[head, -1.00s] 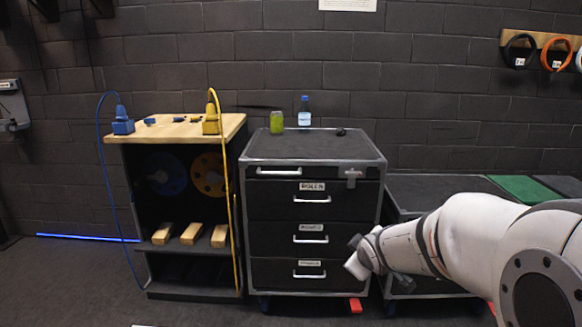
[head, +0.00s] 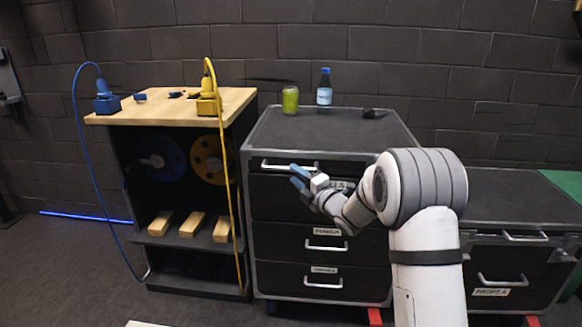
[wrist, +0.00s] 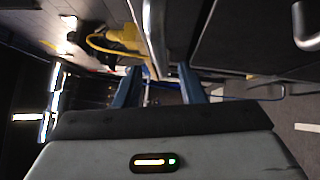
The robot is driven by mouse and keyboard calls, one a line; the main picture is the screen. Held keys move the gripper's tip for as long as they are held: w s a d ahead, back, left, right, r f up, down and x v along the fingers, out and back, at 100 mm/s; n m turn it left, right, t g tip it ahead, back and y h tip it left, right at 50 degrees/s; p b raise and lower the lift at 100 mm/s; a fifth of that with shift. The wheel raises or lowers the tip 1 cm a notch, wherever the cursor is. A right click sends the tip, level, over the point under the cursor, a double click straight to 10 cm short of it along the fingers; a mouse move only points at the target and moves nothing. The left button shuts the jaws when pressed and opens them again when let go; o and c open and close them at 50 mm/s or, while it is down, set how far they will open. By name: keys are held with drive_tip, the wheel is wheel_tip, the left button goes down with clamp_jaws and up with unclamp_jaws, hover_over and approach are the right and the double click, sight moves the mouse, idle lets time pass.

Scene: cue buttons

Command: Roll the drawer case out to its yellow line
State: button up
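The drawer case (head: 325,130), black with metal edges, stands against the wall in the middle of the head view. A silver bar handle (head: 275,166) is at its top left front, with labelled drawers below. My gripper (head: 297,175) is at the front of the case, just right of and below that handle. Its two blue fingers are apart in the wrist view (wrist: 160,85), with a silver edge or bar (wrist: 155,35) beyond and between them. I cannot tell whether they touch the handle. My arm hides the right part of the case front. No yellow line is visible.
A wood-topped bench (head: 165,107) with blue and yellow cables stands close on the left. A green can (head: 290,100), a bottle (head: 324,88) and a dark small object stand on the case. A red piece (head: 374,317) is at its foot. A lower case (head: 510,210) stands right.

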sight(288, 169)
drive_tip(key=x, duration=0.5)
drive_tip(key=shift+w+d, duration=0.15)
drive_tip(key=shift+d, duration=0.05)
clamp_jaws()
drive_tip(key=shift+f, duration=0.1)
